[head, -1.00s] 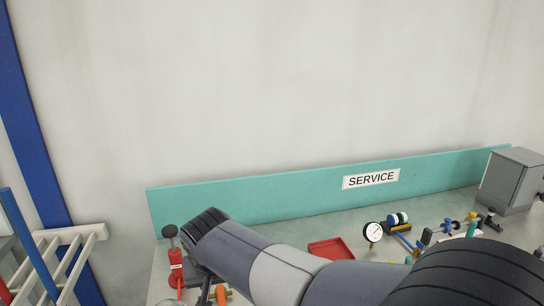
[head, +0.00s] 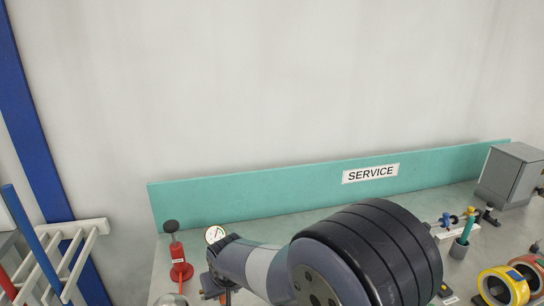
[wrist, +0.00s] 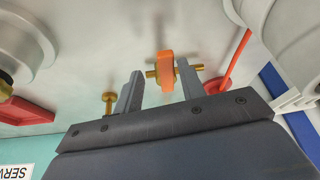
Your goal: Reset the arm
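My gripper (wrist: 160,86) shows in the wrist view with its two grey fingers apart. An orange part with a brass cross pin (wrist: 166,68) appears between and beyond the fingertips, nearer the right finger. The gap looks wider than the orange part, and I cannot tell whether a finger touches it. In the head view my arm reaches over the bench, bent low, and hides the middle of it. My fingers there are mostly hidden behind my wrist and the frame's lower edge.
A red hand tool on a base (head: 178,256) and a gauge (head: 215,235) stand at the bench's left. The teal SERVICE board (head: 260,196) runs behind.

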